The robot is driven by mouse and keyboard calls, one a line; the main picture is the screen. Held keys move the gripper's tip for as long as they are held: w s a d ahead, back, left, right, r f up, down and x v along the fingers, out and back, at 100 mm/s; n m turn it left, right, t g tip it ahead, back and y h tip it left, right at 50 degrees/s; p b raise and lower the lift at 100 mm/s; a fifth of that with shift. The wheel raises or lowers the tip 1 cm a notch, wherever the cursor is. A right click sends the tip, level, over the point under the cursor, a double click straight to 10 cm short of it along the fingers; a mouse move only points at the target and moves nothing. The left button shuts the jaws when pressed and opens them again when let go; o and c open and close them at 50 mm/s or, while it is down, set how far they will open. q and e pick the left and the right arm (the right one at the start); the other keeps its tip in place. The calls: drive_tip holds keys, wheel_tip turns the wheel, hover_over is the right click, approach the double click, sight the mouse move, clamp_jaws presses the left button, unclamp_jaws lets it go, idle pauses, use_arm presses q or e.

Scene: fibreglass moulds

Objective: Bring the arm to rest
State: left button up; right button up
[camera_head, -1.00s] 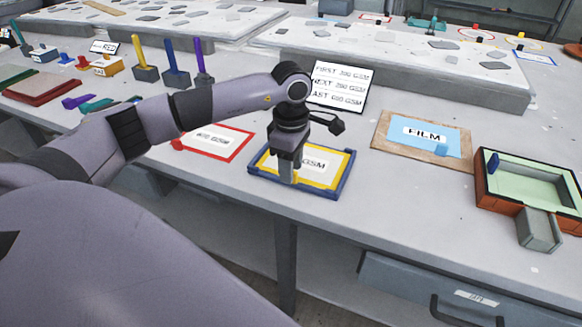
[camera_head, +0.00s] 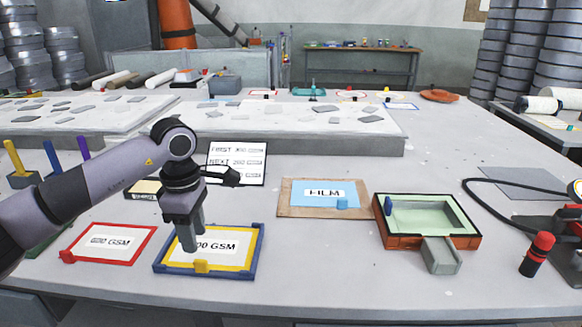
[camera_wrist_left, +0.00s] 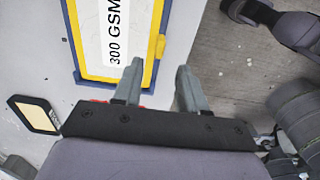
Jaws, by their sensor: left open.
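My left gripper (camera_head: 190,245) is above the front part of a yellow sheet (camera_head: 185,265) in a blue frame (camera_head: 258,262), with a white label ending in "00 GSM". In the left wrist view the label reads "300 GSM" (camera_wrist_left: 115,35). The left gripper's two fingers (camera_wrist_left: 155,88) are apart there, with nothing between them. One finger overlaps the frame's edge in that picture; the other is over the floor. I cannot tell the height above the frame. My right gripper is not in view.
A red-framed GSM card (camera_head: 108,242) lies to the left. A sign (camera_head: 237,163) stands behind the arm. A blue FILM card on a brown board (camera_head: 283,205) and an orange-walled mould with a green inside (camera_head: 425,217) lie to the right. A black-and-red tool (camera_head: 537,255) stands farther right.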

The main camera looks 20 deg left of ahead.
use_arm(q)
drive_tip(key=d+f+h, duration=0.1)
drive_tip(key=d, duration=0.1)
drive_tip(key=d+f, duration=0.1)
drive_tip(key=d, duration=0.1)
drive_tip(key=s+d+f+h, duration=0.1)
drive_tip(key=d, duration=0.1)
drive_tip(key=shift+d+h, duration=0.15)
drive_tip(key=shift+h, duration=0.15)
drive_tip(key=s+d+r+n+t+h+p, duration=0.1)
drive_tip(key=s+d+n+h, duration=0.3)
drive_tip(key=d+h, duration=0.55)
drive_tip(key=s+d+r+n+t+h+p, duration=0.15)
drive_tip(key=d+n+h, duration=0.5)
drive_tip(key=d, duration=0.65)
drive_tip(key=w+a+f+n+t+y, duration=0.1)
drive_tip(key=a+f+n+t+y, duration=0.25)
drive_tip(key=n+t, duration=0.6)
drive_tip(key=a+f+n+t+y, duration=0.3)
drive_tip(key=a+n+t+y, duration=0.15)
drive_tip(key=n, duration=1.05)
drive_tip(key=s+a+f+n+g+y, duration=0.3)
drive_tip(key=s+a+f+n+y, duration=0.1)
drive_tip(key=s+f+n, duration=0.2)
drive_tip(key=s+a+f+n+g+y, duration=0.3)
drive_tip(key=s+f+n, duration=0.4)
drive_tip(key=f, duration=0.3)
drive_tip(key=shift+s+a+f+n+y+p, duration=0.2)
drive_tip(key=shift+a+n+y+p, duration=0.3)
drive_tip(key=shift+a+y, duration=0.2)
